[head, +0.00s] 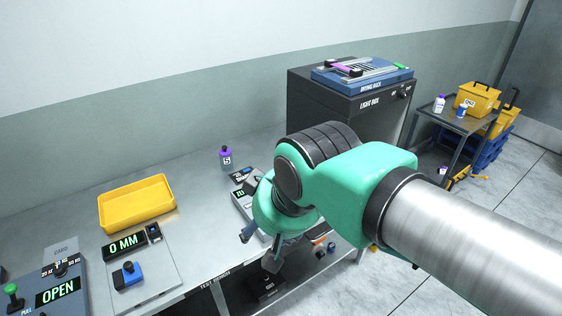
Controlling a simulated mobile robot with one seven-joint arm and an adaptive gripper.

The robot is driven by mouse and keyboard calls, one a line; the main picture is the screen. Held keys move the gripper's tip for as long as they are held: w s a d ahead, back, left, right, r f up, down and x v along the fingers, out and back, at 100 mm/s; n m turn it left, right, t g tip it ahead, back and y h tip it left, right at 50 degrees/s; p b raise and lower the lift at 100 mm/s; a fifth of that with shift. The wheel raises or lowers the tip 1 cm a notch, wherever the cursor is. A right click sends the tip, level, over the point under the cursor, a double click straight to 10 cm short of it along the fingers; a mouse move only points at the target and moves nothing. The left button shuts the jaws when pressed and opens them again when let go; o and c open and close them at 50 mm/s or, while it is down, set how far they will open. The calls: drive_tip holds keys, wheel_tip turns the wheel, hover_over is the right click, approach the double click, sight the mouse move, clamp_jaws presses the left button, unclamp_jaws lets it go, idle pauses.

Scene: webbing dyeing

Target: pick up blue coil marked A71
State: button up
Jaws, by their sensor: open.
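I cannot make out any coil marked A71; no such marking is readable in the head view. A small blue item (331,246) shows low beside my arm, next to an orange one, too small to identify. My gripper (260,248) points down near the front edge of the workbench, its fingers apart, with nothing visible between them. My green wrist and arm hide part of the bench and whatever lies behind them.
On the workbench (190,215) are a yellow tray (137,204), a gauge reading 0 MM (125,245) with a blue part, and a purple-capped bottle (226,159). A drying rack (362,75) sits on the light box (345,103). A cart (452,118) holds yellow boxes at right.

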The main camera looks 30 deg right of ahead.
drive_tip(key=w+d+r+m+g+p, duration=0.1)
drive_tip(key=w+d+p, duration=0.25)
drive_tip(key=w, duration=0.65)
drive_tip(key=w+d+r+m+h+p, duration=0.1)
drive_tip(key=w+d+r+p, duration=0.1)
drive_tip(key=w+d, duration=0.5)
drive_tip(key=w+d+r+m+g+p, duration=0.1)
drive_tip(key=w+d+p, duration=0.15)
drive_tip(key=w, duration=0.95)
drive_tip(key=w+d+f+m+g+p, duration=0.1)
drive_tip(key=w+d+f+m+p, duration=0.2)
drive_tip(key=w+d+f, duration=1.6)
drive_tip(key=d+f+p, duration=0.1)
drive_tip(key=d+p, duration=0.3)
drive_tip(key=shift+w+f+m+h+p, duration=0.15)
drive_tip(key=shift+w+m+h+p, duration=0.15)
drive_tip(key=shift+h+p, duration=0.1)
drive_tip(key=shift+f, duration=0.15)
hover_over(281, 158)
drive_tip(key=s, duration=0.1)
drive_tip(key=shift+s+a+f+b, duration=0.1)
drive_tip(key=shift+a+f+b, duration=0.1)
drive_tip(key=shift+f, duration=1.8)
drive_tip(key=shift+s+a+f+b, duration=0.1)
drive_tip(key=shift+a+f, duration=0.05)
drive_tip(key=shift+f, duration=1.85)
drive_tip(key=shift+f, duration=0.15)
drive_tip(key=shift+x, duration=2.45)
